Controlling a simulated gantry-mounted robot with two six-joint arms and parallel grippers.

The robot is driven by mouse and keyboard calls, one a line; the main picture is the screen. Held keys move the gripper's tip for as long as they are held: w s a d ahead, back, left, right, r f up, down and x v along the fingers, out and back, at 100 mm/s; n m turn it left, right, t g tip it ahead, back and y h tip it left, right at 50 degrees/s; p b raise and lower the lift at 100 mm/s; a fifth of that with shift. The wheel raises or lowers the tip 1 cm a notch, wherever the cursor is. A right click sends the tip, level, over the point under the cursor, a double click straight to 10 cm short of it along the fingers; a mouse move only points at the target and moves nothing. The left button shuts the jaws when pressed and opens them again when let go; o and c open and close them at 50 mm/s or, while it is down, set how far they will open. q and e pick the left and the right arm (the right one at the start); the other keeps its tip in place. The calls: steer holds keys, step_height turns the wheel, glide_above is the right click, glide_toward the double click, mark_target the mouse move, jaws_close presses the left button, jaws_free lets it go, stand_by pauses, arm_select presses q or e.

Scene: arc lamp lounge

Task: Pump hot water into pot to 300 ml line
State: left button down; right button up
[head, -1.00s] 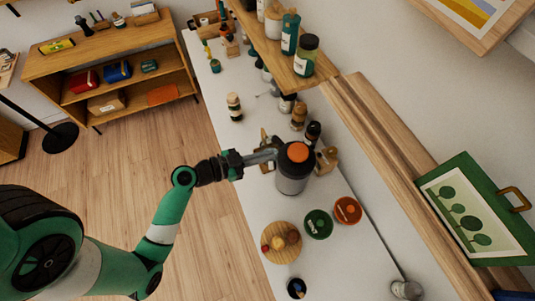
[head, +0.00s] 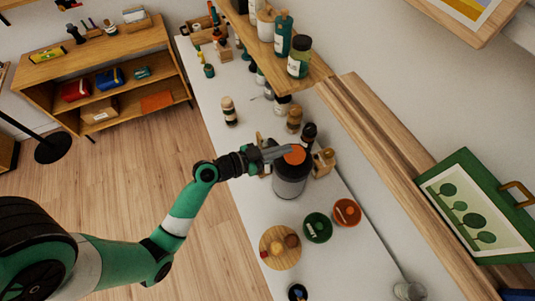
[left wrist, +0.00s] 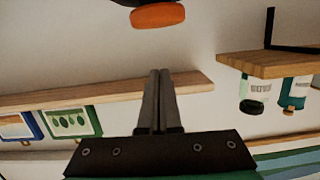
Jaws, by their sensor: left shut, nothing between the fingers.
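A dark grey cylindrical dispenser (head: 290,182) with a round orange top (head: 297,157) stands upright on the white counter in the head view. My left gripper (head: 284,153) is shut and empty. Its fingertips overlap the left edge of the orange top in the head view; contact cannot be told. In the left wrist view, which is upside down, the orange top (left wrist: 158,16) appears beyond the shut fingers (left wrist: 158,75), apart from them in the picture. No pot with a 300 ml line can be made out; the area behind my gripper is partly hidden. My right gripper is not in view.
The white counter (head: 245,150) holds a round wooden board (head: 268,250), a green bowl (head: 318,226), an orange bowl (head: 347,212) and a dark pepper-mill-like bottle (head: 309,134). A wooden wall shelf (head: 312,78) with bottles overhangs the back.

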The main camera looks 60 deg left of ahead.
mark_target(288, 157)
arm_select(q)
steer(key=shift+x, duration=1.1)
step_height(288, 157, down, 3)
steer(key=shift+w+a+b, duration=0.1)
steer(key=shift+b, duration=0.35)
steer(key=shift+f, duration=0.55)
step_height(288, 157, down, 2)
steer(key=b, duration=0.3)
steer(key=shift+f, duration=0.15)
